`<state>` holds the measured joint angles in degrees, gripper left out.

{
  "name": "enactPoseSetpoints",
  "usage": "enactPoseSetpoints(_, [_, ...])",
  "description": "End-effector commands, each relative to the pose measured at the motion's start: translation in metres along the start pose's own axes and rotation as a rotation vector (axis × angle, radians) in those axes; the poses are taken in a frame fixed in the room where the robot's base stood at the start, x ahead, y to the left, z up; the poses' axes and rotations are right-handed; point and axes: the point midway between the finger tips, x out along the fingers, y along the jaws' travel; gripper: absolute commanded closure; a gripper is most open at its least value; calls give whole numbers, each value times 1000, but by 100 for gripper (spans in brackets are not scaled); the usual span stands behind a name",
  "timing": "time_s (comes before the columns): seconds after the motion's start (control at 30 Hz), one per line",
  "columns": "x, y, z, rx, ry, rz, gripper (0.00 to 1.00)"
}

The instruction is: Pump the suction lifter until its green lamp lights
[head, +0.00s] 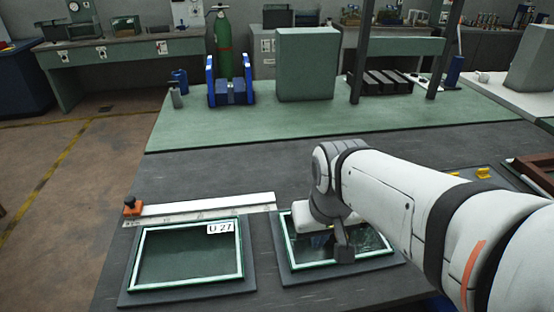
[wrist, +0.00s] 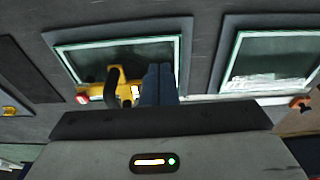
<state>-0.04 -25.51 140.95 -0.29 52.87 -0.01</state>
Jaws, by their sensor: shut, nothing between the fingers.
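The suction lifter (wrist: 116,82) is yellow with a black handle and lies on the glass of one framed pane (wrist: 70,58). In the head view this is the right pane (head: 375,262), and my arm hides the lifter. A red-ended part (wrist: 82,98) sticks out at the lifter's left side in the wrist view. A small pale patch shows beside the handle; I cannot make out a lit green lamp on the lifter. My gripper (wrist: 160,70) is shut and empty, its dark blue fingers beside the lifter's right end. Whether they touch it cannot be told.
A second framed pane (head: 188,253), labelled U 27, lies to the left. A pale straight bar (head: 205,208) with an orange knob (head: 131,205) lies behind it. Yellow parts (head: 483,172) sit at the right. A blue stand (head: 230,94) and grey-green box (head: 306,64) stand farther back.

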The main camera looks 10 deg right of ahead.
Motion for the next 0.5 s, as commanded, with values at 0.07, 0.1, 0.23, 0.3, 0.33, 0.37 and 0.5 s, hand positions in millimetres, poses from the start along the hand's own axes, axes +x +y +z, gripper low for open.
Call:
enactPoseSetpoints(0.07, [-16, 3, -23, 8, -32, 4, 100])
enactPoseSetpoints(0.1, [-22, 3, -36, 8, -52, 5, 100])
enactPoseSetpoints(0.23, [-40, 2, -81, 6, -123, 11, 100])
enactPoseSetpoints(0.3, [-46, 1, -102, 4, -158, 15, 100])
enactPoseSetpoints(0.33, [-48, 1, -110, 4, -171, 17, 100])
enactPoseSetpoints(0.37, [-49, 0, -118, 4, -182, 19, 100])
enactPoseSetpoints(0.5, [-52, 0, -141, 5, -222, 24, 100])
